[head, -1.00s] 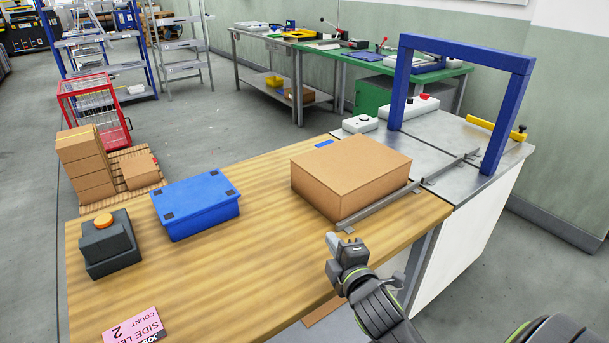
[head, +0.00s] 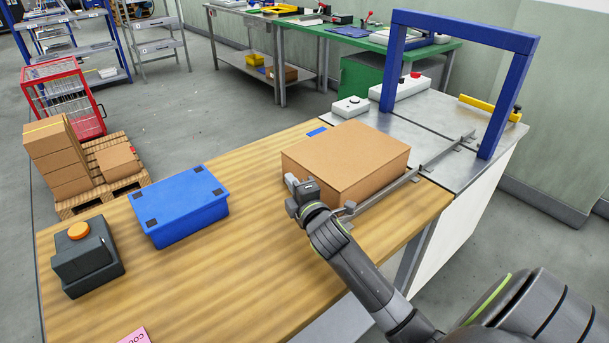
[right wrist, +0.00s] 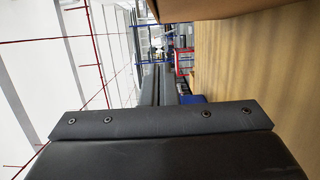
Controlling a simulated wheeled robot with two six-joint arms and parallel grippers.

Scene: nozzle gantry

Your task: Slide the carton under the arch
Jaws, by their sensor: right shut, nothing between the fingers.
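The brown carton (head: 345,160) lies flat and closed on the wooden table, along the metal guide rail (head: 405,180). Its side also shows at the top of the right wrist view (right wrist: 220,8). The blue arch (head: 465,32) stands on the grey metal surface to the right of the carton, which is outside it. My right gripper (head: 291,182) is shut and empty at the carton's near left corner. I cannot tell whether it touches the carton. My left gripper is not in view.
A blue box (head: 180,205) and a dark box with an orange button (head: 85,258) stand left on the wooden table (head: 230,290). White control boxes (head: 350,107) and a yellow bar (head: 485,106) sit around the arch. The surface under the arch looks clear.

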